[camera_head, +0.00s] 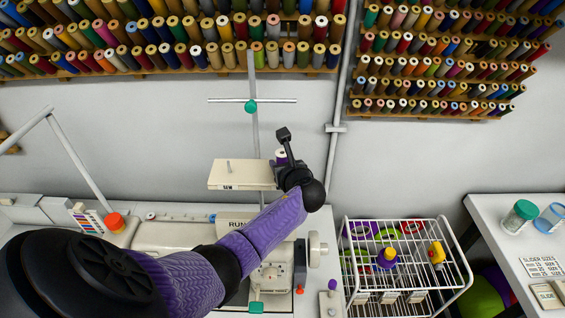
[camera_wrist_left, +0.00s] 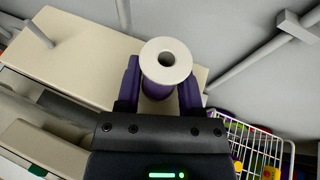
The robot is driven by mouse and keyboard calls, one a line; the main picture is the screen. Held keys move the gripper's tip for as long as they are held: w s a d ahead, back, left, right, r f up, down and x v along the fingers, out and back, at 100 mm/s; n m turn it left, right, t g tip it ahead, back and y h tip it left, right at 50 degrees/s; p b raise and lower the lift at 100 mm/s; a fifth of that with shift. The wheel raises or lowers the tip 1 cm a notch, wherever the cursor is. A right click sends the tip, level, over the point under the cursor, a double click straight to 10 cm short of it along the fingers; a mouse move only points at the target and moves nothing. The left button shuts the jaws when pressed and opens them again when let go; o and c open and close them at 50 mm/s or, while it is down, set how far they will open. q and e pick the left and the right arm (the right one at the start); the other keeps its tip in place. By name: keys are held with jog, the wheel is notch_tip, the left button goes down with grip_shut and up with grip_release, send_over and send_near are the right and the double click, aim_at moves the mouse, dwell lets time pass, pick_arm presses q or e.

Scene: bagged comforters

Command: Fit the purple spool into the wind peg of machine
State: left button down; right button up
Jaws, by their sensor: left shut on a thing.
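The purple spool with a white top (camera_head: 281,153) is held by my left gripper (camera_head: 283,162) at the right end of the machine's cream peg platform (camera_head: 238,174). In the left wrist view the spool (camera_wrist_left: 165,62) shows its round white end with a dark centre hole, and the purple fingers of my left gripper (camera_wrist_left: 161,88) close on both sides of it. A bare peg (camera_wrist_left: 40,34) stands at the platform's left part, marked SEW in the head view. No peg shows under the spool; I cannot tell whether it is seated. My right gripper is not in view.
A thin thread-guide pole (camera_head: 254,110) rises behind the platform. The sewing machine (camera_head: 175,236) lies below my left arm. A white wire basket cart (camera_head: 405,225) with coloured items stands to the right. Full thread racks (camera_head: 180,50) hang on the wall.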

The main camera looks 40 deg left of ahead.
pick_arm(q)
jog(key=shift+f, duration=0.4)
grip_release()
dwell(0.6)
jog(key=shift+s+d+r+p, duration=0.25)
jog(key=shift+d+r+p, duration=0.25)
jog(key=shift+p, duration=0.1)
jog(key=shift+s+d+r+p, duration=0.3)
jog(key=shift+d+r+p, duration=0.15)
jog(key=shift+p, duration=0.35)
jog(key=shift+s+d+r+p, duration=0.25)
jog(key=shift+d+r+p, duration=0.2)
jog(key=shift+p, duration=0.4)
jog(key=shift+s+d+r+p, duration=0.4)
jog(key=shift+d+r+p, duration=0.15)
jog(key=shift+p, duration=0.4)
